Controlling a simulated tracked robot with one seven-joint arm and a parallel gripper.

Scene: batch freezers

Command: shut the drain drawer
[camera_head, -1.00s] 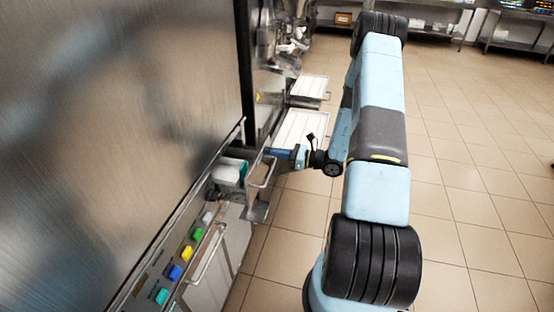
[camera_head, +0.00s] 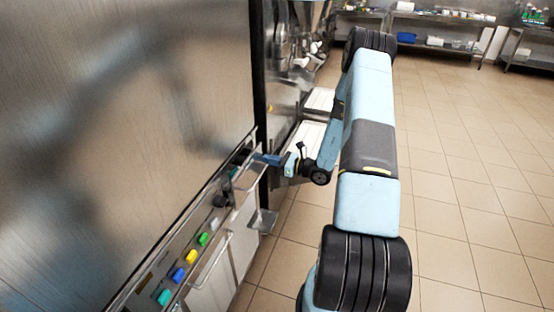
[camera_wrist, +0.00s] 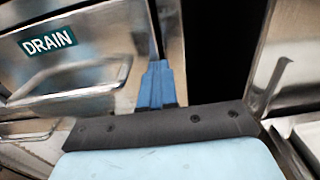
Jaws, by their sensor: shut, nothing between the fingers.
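The drain drawer (camera_wrist: 75,55) has a metal front with a teal DRAIN label and a bar handle below it in the wrist view. In the head view the drawer (camera_head: 245,180) is at the side of the big steel machine and lies close in against it. I cannot tell whether a small gap is left. My gripper (camera_head: 262,157) is shut and empty at the drawer's far end. In the wrist view its blue fingers (camera_wrist: 158,80) are at the right edge of the drawer front. Whether they touch it is unclear.
Colored buttons (camera_head: 190,257) line the machine's side panel, with a bar handle (camera_head: 212,262) beside them. A small metal ledge (camera_head: 263,221) juts out below the drawer. White trays (camera_head: 308,135) stand beyond my gripper. The tiled floor (camera_head: 470,200) on the right is open.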

